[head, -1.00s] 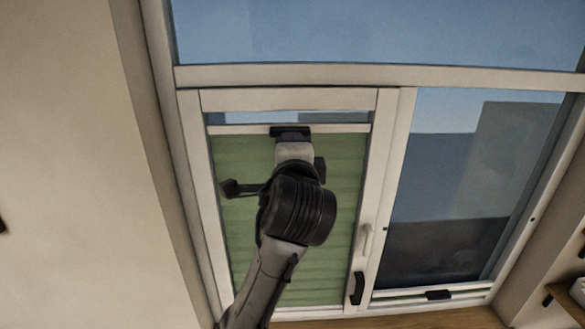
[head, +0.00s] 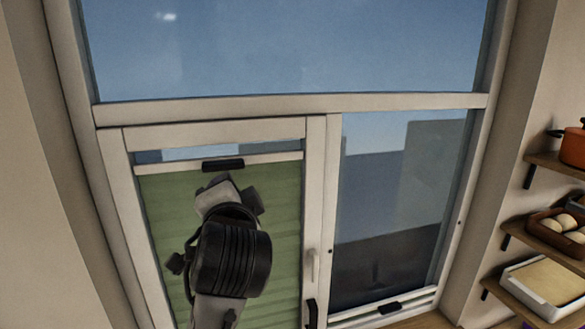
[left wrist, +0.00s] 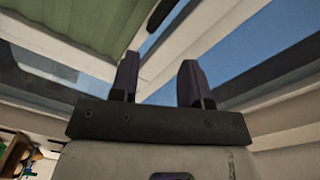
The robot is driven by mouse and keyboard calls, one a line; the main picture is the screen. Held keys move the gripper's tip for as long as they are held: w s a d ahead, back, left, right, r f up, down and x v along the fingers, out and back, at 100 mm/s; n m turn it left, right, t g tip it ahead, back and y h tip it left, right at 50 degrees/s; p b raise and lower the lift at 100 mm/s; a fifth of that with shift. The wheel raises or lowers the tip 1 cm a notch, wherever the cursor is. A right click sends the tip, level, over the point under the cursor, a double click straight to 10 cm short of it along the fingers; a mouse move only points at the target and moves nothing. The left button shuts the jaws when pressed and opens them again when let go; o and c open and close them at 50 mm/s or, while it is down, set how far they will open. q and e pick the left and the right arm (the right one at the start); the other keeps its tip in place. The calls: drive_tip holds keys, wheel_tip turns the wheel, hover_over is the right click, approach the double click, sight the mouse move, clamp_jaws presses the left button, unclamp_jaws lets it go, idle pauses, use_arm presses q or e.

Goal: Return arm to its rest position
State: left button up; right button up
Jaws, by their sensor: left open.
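My left gripper (left wrist: 158,62) is open and empty in the left wrist view, its two dark fingers apart with window frame and blue sky beyond. In the head view my left arm rises in front of the green blind (head: 275,215). The fingers are hard to make out there, beyond the grey wrist. The blind's black handle (head: 222,165) sits on its white top bar, just above my wrist, and nothing holds it. The blind also shows at the upper left of the left wrist view (left wrist: 85,20). My right arm is not in view.
The window's lower left sash has a white handle (head: 313,265) and a dark handle (head: 311,313). At the right, wall shelves (head: 555,165) hold an orange pot (head: 573,148), a tray with round rolls (head: 552,240) and a white tray (head: 545,285). A wall is close on the left.

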use_arm(q)
drive_tip(key=s+r+n+t+h, duration=0.1)
drive_tip(key=s+r+n+h, duration=0.1)
drive_tip(key=s+n+h, duration=0.35)
drive_tip(key=s+a+f+n+g+p, duration=0.15)
drive_tip(key=s+f, duration=0.25)
drive_tip(key=f, duration=0.7)
drive_tip(key=s+a+f+g+b, duration=0.1)
drive_tip(key=s+a+f+g, duration=0.25)
drive_tip(key=f, duration=0.75)
drive_tip(key=s+a+f+g+p, duration=0.1)
drive_tip(key=s+f, duration=0.3)
drive_tip(key=f, duration=0.7)
drive_tip(key=s+a+f+g, duration=0.1)
drive_tip(key=s+f+g, duration=0.3)
drive_tip(key=s+f, duration=0.6)
drive_tip(key=s+a+f+g+p, duration=0.1)
drive_tip(key=s+f+g, duration=0.3)
drive_tip(key=s+f, duration=0.7)
drive_tip(key=shift+s+a+n, duration=0.3)
drive_tip(key=shift+s+a, duration=0.1)
drive_tip(key=shift+s, duration=0.45)
